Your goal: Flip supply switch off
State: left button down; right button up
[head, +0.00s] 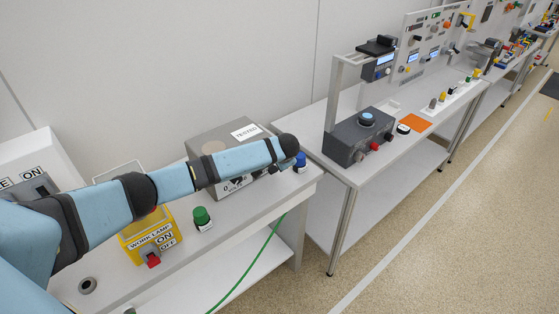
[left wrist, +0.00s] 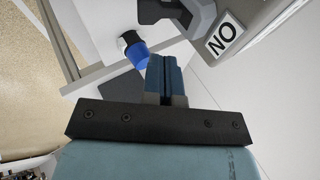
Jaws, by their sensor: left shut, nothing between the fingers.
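The grey box (head: 217,134) marked "TESTED" stands on the left bench, with a "0" mark low on its front. My left arm reaches across that front and covers most of it, so the switch is largely hidden in the head view. In the left wrist view, a dark grey switch handle (left wrist: 192,14) shows at the top, beside an "ON" label (left wrist: 222,38) seen upside down. My left gripper (left wrist: 165,62) is shut and empty, its fingertips just below the handle in the picture; contact cannot be told. My right gripper is not in view.
A blue-capped fitting (left wrist: 133,46) stands near my left fingers; it also shows in the head view (head: 300,160). A green knob (head: 202,217) and a yellow work lamp box (head: 150,236) with a red switch are nearer. A green cable (head: 248,262) hangs in front.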

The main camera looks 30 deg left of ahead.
pick_arm(q)
jog(key=b+v, duration=0.1)
jog(key=v, duration=0.9)
jog(key=shift+s+d+b, duration=0.25)
jog(key=shift+d+b, duration=0.15)
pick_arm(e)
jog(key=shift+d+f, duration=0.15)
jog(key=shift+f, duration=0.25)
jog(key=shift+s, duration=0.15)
